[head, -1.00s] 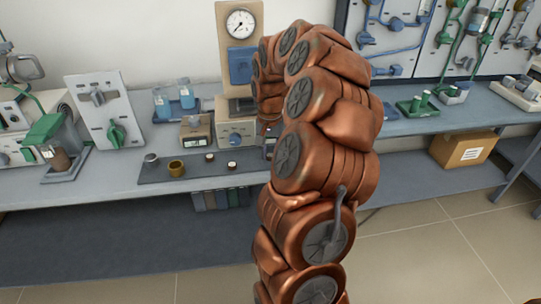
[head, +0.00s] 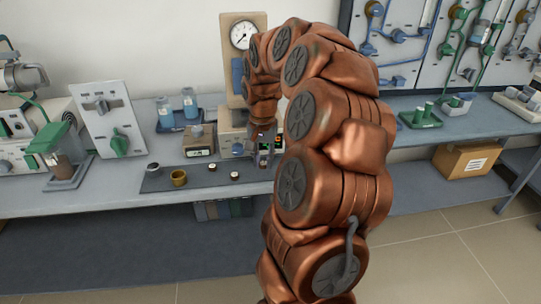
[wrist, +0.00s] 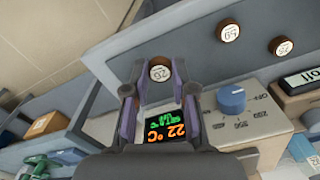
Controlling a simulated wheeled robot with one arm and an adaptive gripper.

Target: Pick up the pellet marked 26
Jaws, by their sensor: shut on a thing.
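In the wrist view a round pellet (wrist: 159,73) with a brown rim and a white face sits between my fingertips. Its small, turned mark looks like 26. My gripper (wrist: 158,75) is shut on it, one finger on either side. In the head view my gripper (head: 264,160) is at the right of the dark mat (head: 195,183), in front of the gauge press; the held pellet cannot be made out there. Two other pellets, left (head: 212,167) and right (head: 235,176), stand on the mat to the left of my gripper; they also show in the wrist view (wrist: 228,30).
A beige unit with a blue knob (wrist: 231,98) and a lit 22 °C display (wrist: 168,130) is close to my gripper. A brass cup (head: 179,178) and a grey cup (head: 153,169) stand on the mat's left. A small scale (head: 199,142) stands behind the mat.

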